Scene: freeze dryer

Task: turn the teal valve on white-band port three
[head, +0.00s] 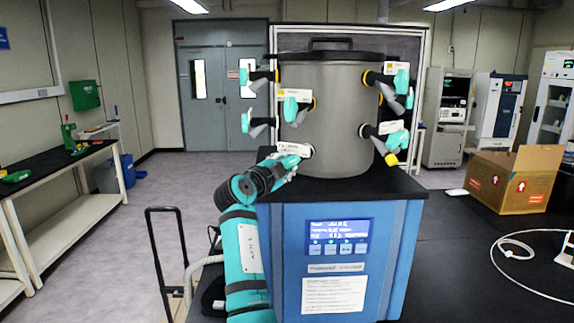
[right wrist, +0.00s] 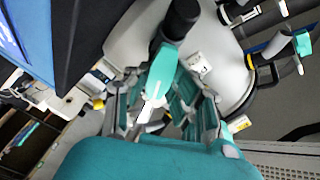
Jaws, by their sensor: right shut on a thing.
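The freeze dryer's grey drum (head: 335,115) carries several black ports with teal valves around its side. My right gripper (head: 293,160) is at the lower front port, beside a white label (head: 294,149). In the right wrist view, my right gripper (right wrist: 160,105) has its fingers on both sides of a teal valve handle (right wrist: 162,72) and is shut on it. The handle sits on a black port stem (right wrist: 182,18). In the head view the gripper largely hides this valve. The port's number and band color cannot be read. My left gripper is not in view.
Other teal valves stick out close by, at upper front (head: 290,109), lower right (head: 396,139) and upper right (head: 401,82). The drum stands on a black top above a blue cabinet (head: 385,250). A cardboard box (head: 500,185) sits on the right, with a white hose (head: 515,285) nearer.

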